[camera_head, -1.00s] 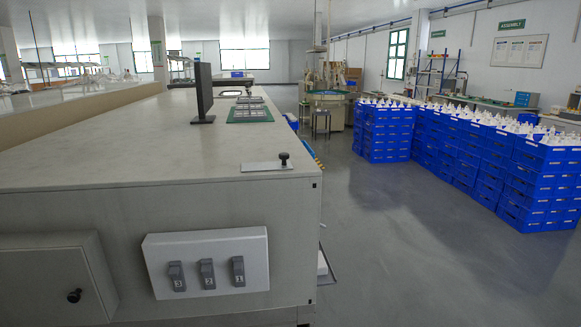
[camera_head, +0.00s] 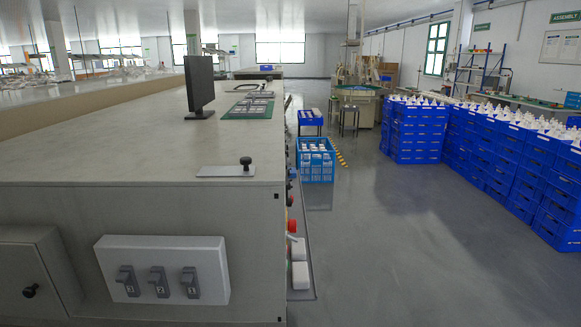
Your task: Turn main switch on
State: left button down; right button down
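A pale switch box (camera_head: 168,271) is on the near end face of the long grey bench (camera_head: 140,135). It carries three grey lever switches in a row: a left one (camera_head: 127,281), a middle one (camera_head: 159,282) and a right one (camera_head: 190,283). They bear small numbers. I cannot tell which control is the main switch. A black knob (camera_head: 246,163) stands on a metal plate (camera_head: 226,171) at the bench top's near right corner. Red, white and other coloured controls (camera_head: 293,225) show edge-on along the bench's right side. Neither gripper is in view.
A cabinet door with a black knob (camera_head: 30,291) is at lower left. A monitor (camera_head: 199,86) stands on the bench. A blue crate (camera_head: 316,160) is beside the bench; stacked blue crates (camera_head: 475,150) are at right. The floor between is clear.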

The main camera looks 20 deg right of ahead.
aim_at(292, 223)
jog(key=l, duration=0.8)
jog(key=i+l, duration=0.1)
jog(key=l, duration=0.7)
